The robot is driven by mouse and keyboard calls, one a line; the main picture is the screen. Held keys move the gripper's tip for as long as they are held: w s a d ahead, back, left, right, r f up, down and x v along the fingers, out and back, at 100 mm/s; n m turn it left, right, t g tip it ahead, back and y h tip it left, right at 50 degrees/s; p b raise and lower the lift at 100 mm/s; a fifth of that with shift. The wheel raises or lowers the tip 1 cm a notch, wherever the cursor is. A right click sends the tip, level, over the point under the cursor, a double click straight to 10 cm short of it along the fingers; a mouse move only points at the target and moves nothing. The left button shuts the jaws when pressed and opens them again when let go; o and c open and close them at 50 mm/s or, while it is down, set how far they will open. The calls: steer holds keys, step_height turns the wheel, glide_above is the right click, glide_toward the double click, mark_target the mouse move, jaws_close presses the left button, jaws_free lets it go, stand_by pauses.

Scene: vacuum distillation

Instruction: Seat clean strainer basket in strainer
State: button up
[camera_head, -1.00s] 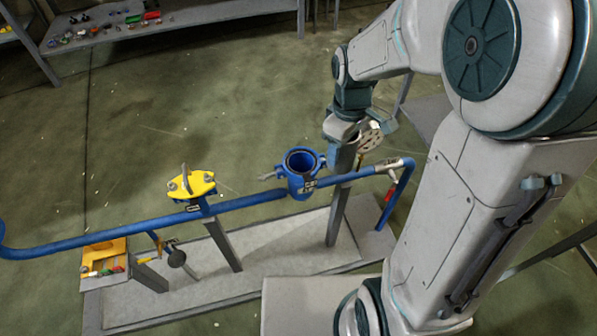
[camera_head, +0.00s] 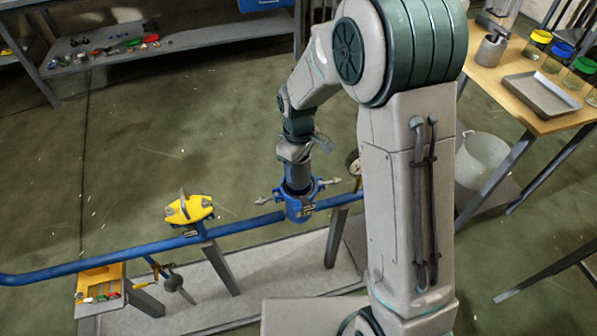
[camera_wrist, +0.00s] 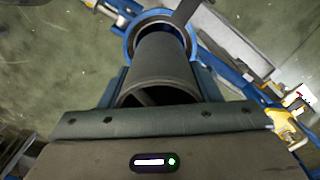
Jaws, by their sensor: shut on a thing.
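The blue strainer body (camera_head: 299,207) stands open-topped on the blue pipe, with swing bolts spread to its sides. My gripper (camera_head: 296,160) is directly above it, pointing down and shut on the strainer basket (camera_head: 298,182), a dark grey cylinder. The basket is roughly upright, with its lower end at the strainer's mouth. In the wrist view the basket (camera_wrist: 162,68) runs from between the fingers of my gripper (camera_wrist: 160,92) into the strainer's blue ring (camera_wrist: 133,36). A dark gap shows inside the ring. How deep the basket sits is hidden.
A yellow cover with a handle (camera_head: 189,209) is on the pipe to the left. A pressure gauge (camera_head: 353,162) stands close right of the strainer. An orange tray (camera_head: 99,283) is at lower left. A wooden table (camera_head: 524,72) with jars is at upper right.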

mark_target(299, 174)
steer(key=shift+f, duration=1.7)
steer(key=shift+f+b, duration=0.35)
steer(key=shift+f, duration=0.1)
steer(key=o, duration=1.1)
steer(key=shift+r, duration=0.1)
steer(key=shift+c, duration=0.2)
steer(key=shift+r, duration=0.1)
